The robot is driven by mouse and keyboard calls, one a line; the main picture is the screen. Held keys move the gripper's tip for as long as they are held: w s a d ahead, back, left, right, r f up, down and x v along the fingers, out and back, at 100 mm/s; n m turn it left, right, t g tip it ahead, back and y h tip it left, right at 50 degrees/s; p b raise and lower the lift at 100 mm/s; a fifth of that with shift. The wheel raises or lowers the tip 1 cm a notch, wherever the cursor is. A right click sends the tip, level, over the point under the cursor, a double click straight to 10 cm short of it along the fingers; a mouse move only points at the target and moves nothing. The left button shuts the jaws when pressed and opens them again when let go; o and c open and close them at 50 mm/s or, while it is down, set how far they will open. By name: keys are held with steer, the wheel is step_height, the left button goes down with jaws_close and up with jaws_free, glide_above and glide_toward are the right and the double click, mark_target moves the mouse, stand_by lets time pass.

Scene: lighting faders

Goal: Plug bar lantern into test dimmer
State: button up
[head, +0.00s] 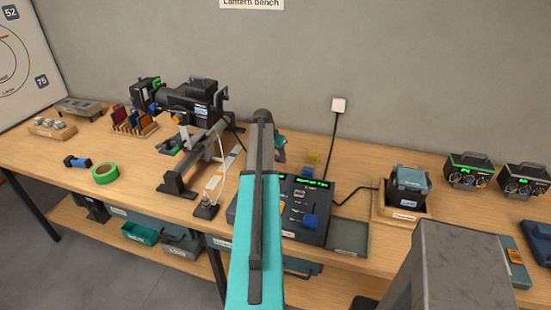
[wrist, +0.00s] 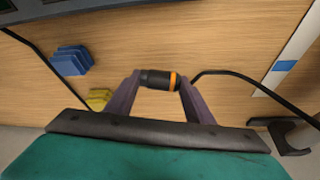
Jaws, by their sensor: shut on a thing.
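My gripper (wrist: 160,78) is shut on a black plug with an orange band (wrist: 153,79), held crosswise between its two purple fingers. A black cable (wrist: 240,76) runs from the plug to the right in the wrist view. In the head view my gripper (head: 281,148) is mostly hidden behind my teal arm, and the plug cannot be made out. The black bar lantern (head: 195,97) is mounted on a grey bar at the left back. A dark control unit with a green display (head: 315,207) stands right of my arm. I cannot read its label clearly or see its socket.
A boxed device (head: 409,184) and two black units with green displays (head: 470,170) stand at right. Green tape (head: 106,173) lies at left.

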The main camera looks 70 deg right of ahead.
steer(key=shift+f, duration=0.85)
steer(key=shift+f, duration=0.25)
steer(key=o, duration=1.1)
steer(key=shift+o, duration=0.2)
steer(key=shift+r+p, duration=0.15)
steer(key=shift+p, duration=0.2)
steer(key=b+v, duration=0.2)
steer(key=v, duration=0.1)
steer(key=shift+a+r+b, duration=0.1)
steer(key=shift+r+b, duration=0.1)
steer(key=shift+b, duration=0.1)
steer(key=b+v, duration=0.2)
steer(key=v, duration=0.8)
steer(key=shift+r+b, duration=0.2)
steer(key=shift+b, duration=0.15)
